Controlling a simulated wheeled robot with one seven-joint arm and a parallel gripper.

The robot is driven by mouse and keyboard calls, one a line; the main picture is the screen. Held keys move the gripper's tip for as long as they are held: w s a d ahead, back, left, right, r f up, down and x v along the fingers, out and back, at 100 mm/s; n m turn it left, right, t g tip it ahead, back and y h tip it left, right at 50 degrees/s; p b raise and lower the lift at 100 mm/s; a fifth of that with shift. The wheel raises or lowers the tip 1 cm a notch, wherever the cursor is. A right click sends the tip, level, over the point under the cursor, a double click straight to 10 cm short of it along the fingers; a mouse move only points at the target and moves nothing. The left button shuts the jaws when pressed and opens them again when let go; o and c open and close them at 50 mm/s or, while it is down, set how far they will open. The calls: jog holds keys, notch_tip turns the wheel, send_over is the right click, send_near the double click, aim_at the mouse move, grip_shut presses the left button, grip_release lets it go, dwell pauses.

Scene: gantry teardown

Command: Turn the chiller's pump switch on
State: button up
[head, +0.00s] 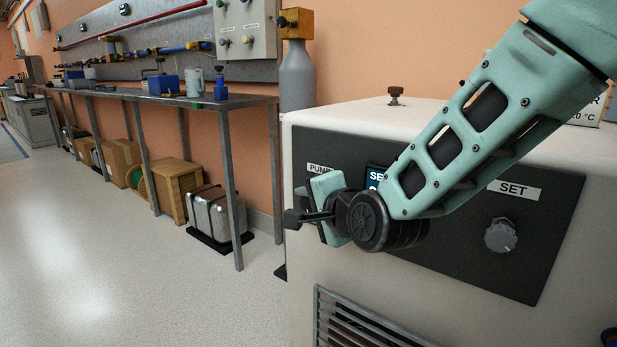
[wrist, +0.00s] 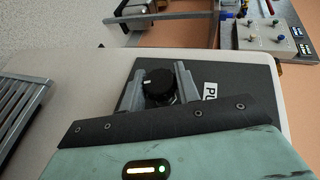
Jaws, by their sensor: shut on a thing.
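The chiller (head: 310,262) is a large white box with a dark front panel (head: 545,225). The pump switch is a round black knob (wrist: 158,84) in the wrist view, beside a white label (wrist: 209,91) of which "PU" shows. A small pale mark shows on the knob, on the side away from the label. My gripper (wrist: 163,86) has one grey finger on each side of the knob and is shut on it. In the head view my gripper (head: 308,215) is at the panel's left end, below the PUMP label (head: 319,169), and the knob is hidden there.
A SET knob (head: 500,235) is at the panel's right, and a partly covered display (head: 377,177) is behind my arm. A vent grille (head: 365,325) is below. A metal bench (head: 180,99) stands along the wall at left.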

jog(key=shift+r+n+g+h+p, duration=0.25)
jog(key=shift+g+h+p, duration=0.6)
jog(key=shift+p, duration=2.7)
jog(key=shift+r+n+g+h+p, duration=0.15)
jog(key=shift+n+g+h+p, duration=0.45)
jog(key=shift+p, duration=2.95)
jog(key=g+h+p, duration=0.3)
jog(key=p, duration=1.5)
jog(key=shift+r+n, duration=0.1)
jog(key=shift+n, duration=0.15)
jog(key=g+h+p, duration=0.1)
jog(key=p, duration=0.6)
jog(key=shift+f, duration=0.2)
jog(key=p, duration=0.1)
jog(key=g+h+p, duration=0.1)
jog(key=shift+f+n+h+p, duration=0.25)
jog(key=shift+n+p, duration=0.05)
jog(key=shift+n, duration=0.1)
jog(key=shift+f+g+h, duration=0.1)
jog(key=shift+g+h, duration=0.4)
jog(key=shift+g, duration=0.05)
jog(key=shift+b, duration=0.4)
jog(key=o, duration=1)
